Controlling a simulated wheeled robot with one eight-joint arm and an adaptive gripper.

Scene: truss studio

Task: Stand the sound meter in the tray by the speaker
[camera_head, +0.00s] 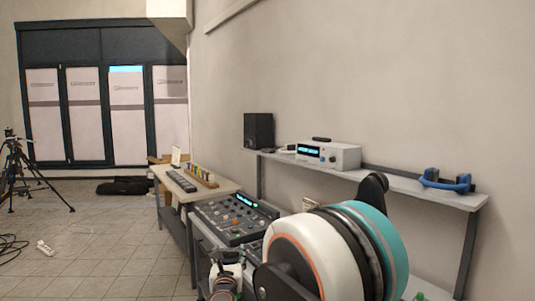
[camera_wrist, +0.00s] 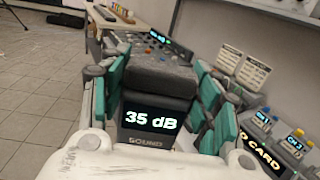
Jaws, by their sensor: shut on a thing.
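The sound meter (camera_wrist: 152,115) is a dark box with a lit "35 dB" display facing the wrist camera and a grey far end. My gripper (camera_wrist: 160,85) is shut on it, with green pads on its left and right sides. The black speaker (camera_head: 258,130) stands at the left end of the wall shelf in the head view. My arm covers the lower middle of the head view.
The wall shelf (camera_head: 400,184) also holds a silver device (camera_head: 328,155) with a blue display and a blue headset (camera_head: 446,182). Below is a mixing console (camera_head: 235,215). A side table (camera_head: 225,185) holds a rack of coloured items. A tripod (camera_head: 18,170) stands far left; open tiled floor lies left.

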